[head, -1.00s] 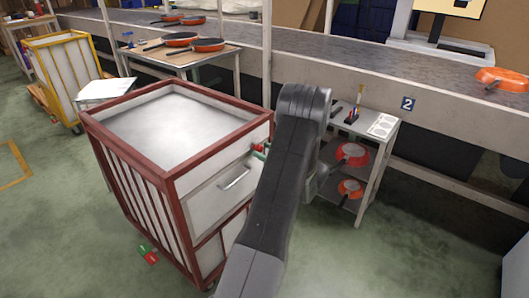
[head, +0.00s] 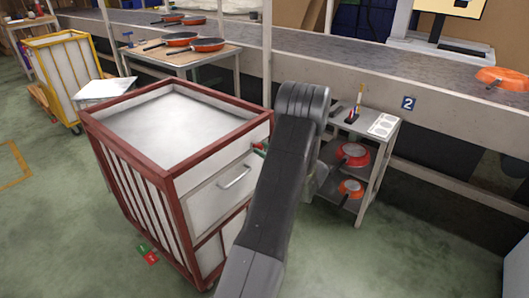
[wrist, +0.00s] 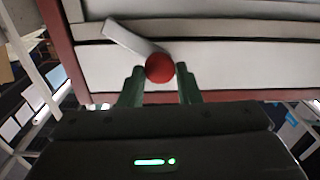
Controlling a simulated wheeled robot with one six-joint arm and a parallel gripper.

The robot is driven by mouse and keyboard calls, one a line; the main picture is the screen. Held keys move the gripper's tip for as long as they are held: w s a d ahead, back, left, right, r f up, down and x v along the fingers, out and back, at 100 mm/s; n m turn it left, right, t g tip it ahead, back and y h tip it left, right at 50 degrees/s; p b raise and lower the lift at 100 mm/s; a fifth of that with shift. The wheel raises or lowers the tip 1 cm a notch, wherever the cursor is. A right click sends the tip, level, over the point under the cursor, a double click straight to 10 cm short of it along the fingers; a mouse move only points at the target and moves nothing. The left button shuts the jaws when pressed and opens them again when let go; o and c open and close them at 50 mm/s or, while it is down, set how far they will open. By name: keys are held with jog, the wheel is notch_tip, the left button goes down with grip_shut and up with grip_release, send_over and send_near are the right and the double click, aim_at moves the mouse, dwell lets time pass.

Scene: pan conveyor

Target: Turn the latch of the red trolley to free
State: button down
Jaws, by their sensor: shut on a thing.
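The red trolley (head: 172,173) stands left of my arm in the head view, with a grey top and a silver handle (head: 235,177) on its front. Its latch shows in the wrist view as a pale flat lever (wrist: 130,38) with a round red knob (wrist: 160,67) at its lower right end. The lever slants up and left from the knob. My gripper (wrist: 160,80) has its green fingers on both sides of the knob and is shut on it. In the head view my arm hides most of the gripper and latch.
A shelf stand (head: 366,183) with orange pans is close to the right of my arm. The conveyor (head: 350,68) runs behind. A yellow trolley (head: 60,72) and a table with pans (head: 190,57) are at the left. A red-and-green piece (head: 148,254) sits low by the trolley.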

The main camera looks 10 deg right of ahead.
jog(key=n+b, duration=0.6)
jog(key=b, duration=0.1)
jog(key=shift+s+f+n+b, duration=0.1)
jog(key=shift+f+n+b, duration=0.05)
jog(key=shift+n+b, duration=0.15)
dwell(0.4)
jog(key=c, duration=1.1)
grip_release()
jog(key=shift+o, duration=0.2)
jog(key=p+v, duration=0.2)
jog(key=v, duration=1.1)
jog(key=shift+s+d, duration=0.2)
jog(key=shift+s, duration=0.1)
